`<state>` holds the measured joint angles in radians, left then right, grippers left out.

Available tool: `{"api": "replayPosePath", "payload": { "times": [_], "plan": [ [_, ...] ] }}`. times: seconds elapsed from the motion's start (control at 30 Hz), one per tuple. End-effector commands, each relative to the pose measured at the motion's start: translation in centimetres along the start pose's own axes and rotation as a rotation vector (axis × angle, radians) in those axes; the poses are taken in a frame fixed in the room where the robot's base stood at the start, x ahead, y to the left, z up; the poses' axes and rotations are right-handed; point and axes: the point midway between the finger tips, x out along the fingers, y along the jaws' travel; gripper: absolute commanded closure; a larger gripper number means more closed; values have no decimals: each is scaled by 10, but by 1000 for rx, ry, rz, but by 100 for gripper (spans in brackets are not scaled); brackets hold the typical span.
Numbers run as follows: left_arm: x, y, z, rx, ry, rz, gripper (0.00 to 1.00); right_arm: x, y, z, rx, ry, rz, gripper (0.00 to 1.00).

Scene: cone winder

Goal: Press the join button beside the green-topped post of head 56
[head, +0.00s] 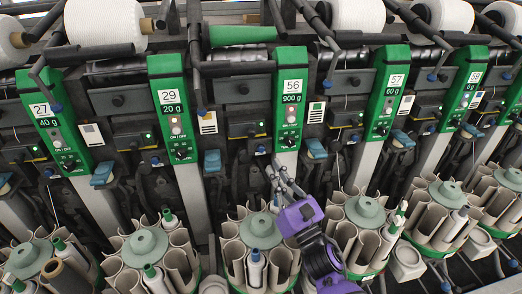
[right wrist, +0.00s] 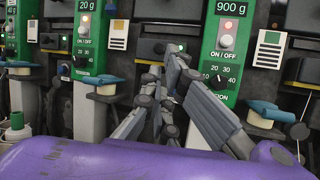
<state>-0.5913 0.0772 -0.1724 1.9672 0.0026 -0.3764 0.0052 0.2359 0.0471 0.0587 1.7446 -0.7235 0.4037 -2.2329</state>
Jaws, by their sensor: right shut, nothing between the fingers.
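The green-topped post of head 56 (head: 290,84) stands at the centre of the head view, labelled 56 and 900 g. It also shows in the right wrist view (right wrist: 225,35). Its face carries a light ON/OFF button (head: 291,111) and a black dial. Dark boxes with small buttons (head: 244,88) sit beside the post; I cannot tell which is the join button. My right gripper (head: 276,167) is shut and empty, just below the green part. In the right wrist view its fingertips (right wrist: 175,55) point up, left of the 900 g face. My left gripper is not in view.
Similar green posts stand either side, such as 29 (head: 171,97) and 57 (head: 389,90). Blue levers (head: 314,149) jut out beside the posts. Round magazines with grey hubs (head: 260,230) line the front below. Yarn cones (head: 100,22) hang above.

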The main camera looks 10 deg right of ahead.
Motion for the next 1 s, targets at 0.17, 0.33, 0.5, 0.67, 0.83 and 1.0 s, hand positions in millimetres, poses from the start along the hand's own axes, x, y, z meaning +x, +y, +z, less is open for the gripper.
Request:
{"api": "replayPosePath", "payload": {
  "times": [0.17,0.33,0.5,0.67,0.83,1.0],
  "plan": [
    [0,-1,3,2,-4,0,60,10,-3,-4,1,0,1,100],
    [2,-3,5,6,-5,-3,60,30,-11,-12,1,-1,2,100],
    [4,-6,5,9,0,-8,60,50,-19,-21,3,1,1,100],
    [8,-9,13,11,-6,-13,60,65,-26,-29,1,3,0,100],
    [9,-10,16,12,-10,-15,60,74,-29,-31,2,2,0,100],
    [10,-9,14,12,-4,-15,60,77,-30,-30,2,1,0,100]
  ]
}}
